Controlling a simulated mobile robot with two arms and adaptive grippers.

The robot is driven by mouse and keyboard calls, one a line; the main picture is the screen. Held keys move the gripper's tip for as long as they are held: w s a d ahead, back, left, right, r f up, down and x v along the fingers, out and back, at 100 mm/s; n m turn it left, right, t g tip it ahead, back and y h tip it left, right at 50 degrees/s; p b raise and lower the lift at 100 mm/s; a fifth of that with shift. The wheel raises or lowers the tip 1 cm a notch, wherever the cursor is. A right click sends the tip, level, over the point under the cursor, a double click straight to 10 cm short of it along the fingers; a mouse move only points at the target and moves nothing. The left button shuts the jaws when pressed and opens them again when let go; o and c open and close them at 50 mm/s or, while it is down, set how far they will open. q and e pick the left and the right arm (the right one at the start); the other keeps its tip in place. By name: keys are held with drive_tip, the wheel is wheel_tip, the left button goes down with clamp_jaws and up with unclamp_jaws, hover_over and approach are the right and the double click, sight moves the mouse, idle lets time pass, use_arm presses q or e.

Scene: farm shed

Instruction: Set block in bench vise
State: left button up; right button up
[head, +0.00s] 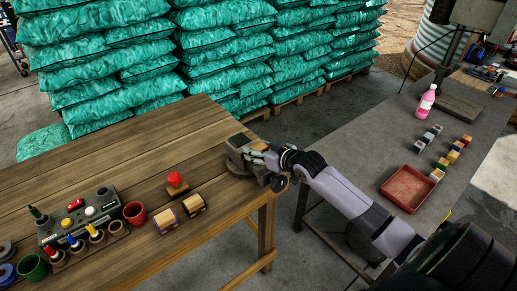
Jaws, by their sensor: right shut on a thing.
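The grey bench vise (236,154) is at the right end of the wooden workbench. My right gripper (262,158) reaches in from the right and is at the vise, shut on a small tan block (258,145). The block is at the vise's jaws, mostly hidden by the gripper and vise. I cannot tell whether it sits between the jaws or just above them. My left gripper is not in view.
Two wooden blocks with dark bands, one (166,221) beside the other (194,205), and a red knob on a wooden base (177,187) stand on the workbench (120,150). A red cup (134,213) and control box are left. A red tray (407,188) lies on the grey table (365,150).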

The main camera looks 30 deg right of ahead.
drive_tip(key=shift+f, duration=0.15)
drive_tip(key=o, duration=1.2)
drive_tip(key=shift+r, duration=0.3)
drive_tip(key=shift+s, duration=0.35)
drive_tip(key=b+v, duration=0.1)
drive_tip(key=v, duration=0.9)
drive_tip(key=shift+s+b, duration=0.1)
drive_tip(key=shift+b, duration=0.25)
drive_tip(key=shift+s+r, duration=0.25)
drive_tip(key=shift+s, duration=0.25)
